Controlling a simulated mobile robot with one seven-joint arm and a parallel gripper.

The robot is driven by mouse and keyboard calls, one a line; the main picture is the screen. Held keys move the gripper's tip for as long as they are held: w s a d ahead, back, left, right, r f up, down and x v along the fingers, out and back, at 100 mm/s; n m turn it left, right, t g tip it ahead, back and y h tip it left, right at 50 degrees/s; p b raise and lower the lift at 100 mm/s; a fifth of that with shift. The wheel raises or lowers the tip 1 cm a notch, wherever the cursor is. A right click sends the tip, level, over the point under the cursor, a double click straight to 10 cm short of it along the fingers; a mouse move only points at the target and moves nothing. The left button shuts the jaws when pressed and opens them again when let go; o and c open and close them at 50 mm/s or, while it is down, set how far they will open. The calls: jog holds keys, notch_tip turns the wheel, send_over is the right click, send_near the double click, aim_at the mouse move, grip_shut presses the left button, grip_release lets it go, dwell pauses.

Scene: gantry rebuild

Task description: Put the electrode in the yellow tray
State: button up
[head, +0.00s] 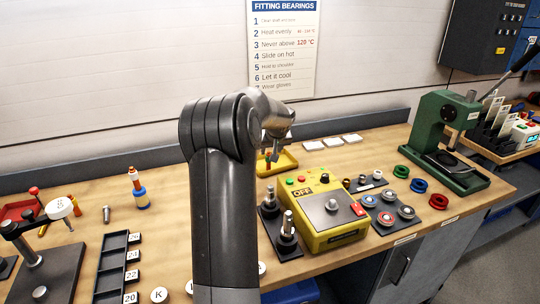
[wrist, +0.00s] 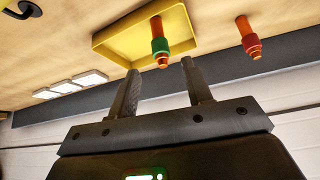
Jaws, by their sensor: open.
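The yellow tray (head: 288,163) lies at the back of the bench, partly hidden by my arm; the wrist view shows it too (wrist: 112,38). An orange, electrode-like piece with a green collar (wrist: 160,42) stands in or over the tray; the head view shows it small (head: 267,159). A similar orange piece with a red collar (wrist: 248,38) is outside the tray, to its right in the wrist view. I cannot tell which one is the electrode. My gripper (wrist: 160,67) is open and empty close to the tray, its fingers apart; the head view shows it above the tray (head: 274,146).
A yellow control box (head: 330,225) stands in front of the tray. White tiles (head: 333,142) lie right of it. A green press (head: 440,130) stands at the right.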

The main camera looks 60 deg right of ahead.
jog(key=shift+s+a+r, duration=0.25)
jog(key=shift+a+r, duration=0.05)
jog(key=shift+r, duration=0.25)
jog(key=w+a+r+n+t+y, duration=0.15)
jog(key=w+a+r, duration=0.3)
jog(key=a, duration=0.75)
jog(key=w+a+r+n+y, duration=0.1)
jog(key=w+a+r+n, duration=0.3)
jog(key=a, duration=0.8)
jog(key=w+a+r+m+t+y, duration=0.15)
jog(key=w+a, duration=0.45)
jog(key=a, duration=0.6)
jog(key=s+a+r+n+g+y, duration=0.1)
jog(key=s+a+n, duration=0.15)
jog(key=a, duration=0.65)
jog(key=s+a+n, duration=0.1)
jog(key=s+a, duration=0.2)
jog(key=a, duration=0.7)
jog(key=s+a+f+n, duration=0.3)
jog(key=s+a, duration=0.7)
jog(key=a, duration=0.1)
jog(key=shift+f, duration=0.2)
